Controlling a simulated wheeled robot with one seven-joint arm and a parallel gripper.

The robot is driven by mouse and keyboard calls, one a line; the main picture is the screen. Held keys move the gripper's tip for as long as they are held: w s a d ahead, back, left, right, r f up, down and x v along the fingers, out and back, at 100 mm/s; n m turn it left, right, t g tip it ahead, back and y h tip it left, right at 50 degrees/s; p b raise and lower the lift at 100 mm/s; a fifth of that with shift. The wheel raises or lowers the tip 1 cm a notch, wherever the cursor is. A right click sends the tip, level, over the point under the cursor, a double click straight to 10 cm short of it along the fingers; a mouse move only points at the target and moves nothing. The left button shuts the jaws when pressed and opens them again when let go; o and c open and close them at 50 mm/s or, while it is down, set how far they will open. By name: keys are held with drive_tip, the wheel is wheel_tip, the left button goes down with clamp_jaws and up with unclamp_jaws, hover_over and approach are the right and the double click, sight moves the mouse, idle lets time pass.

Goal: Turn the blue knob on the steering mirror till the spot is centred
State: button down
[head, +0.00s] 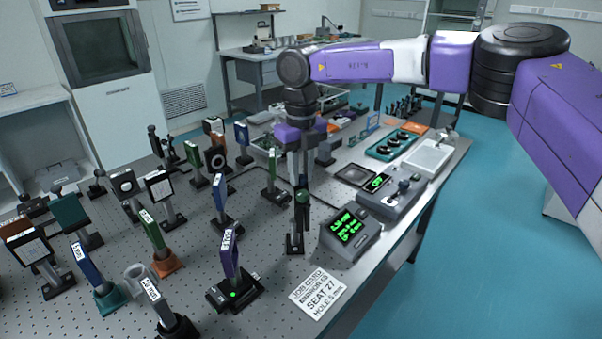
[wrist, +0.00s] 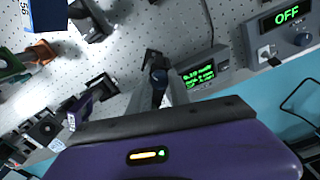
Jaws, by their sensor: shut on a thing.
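My gripper (head: 301,184) points straight down over the right part of the optical table. Its fingers are shut on the knob at the top of a small dark mount (head: 295,240), which I take to be the steering mirror. In the wrist view my gripper (wrist: 159,92) has its two grey fingers close on either side of the dark blue knob (wrist: 159,76). The mount stands upright; its mirror face is hidden. A readout box (head: 350,232) with green text stands just right of it, and shows in the wrist view (wrist: 200,80). I cannot make out a centred spot.
A job card (head: 318,293) lies at the table's front edge. Several labelled optics on posts crowd the left, including a purple one (head: 231,255) close by. A grey controller (head: 390,197), its display reading OFF in the wrist view (wrist: 287,15), and a green tray (head: 392,146) lie behind right.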

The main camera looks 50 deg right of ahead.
sight(301, 176)
idle(0.3)
drive_tip(key=c, duration=1.2)
unclamp_jaws()
drive_tip(key=shift+r, duration=0.1)
drive_tip(key=shift+r+b, duration=0.4)
drive_tip(key=shift+r, duration=3.45)
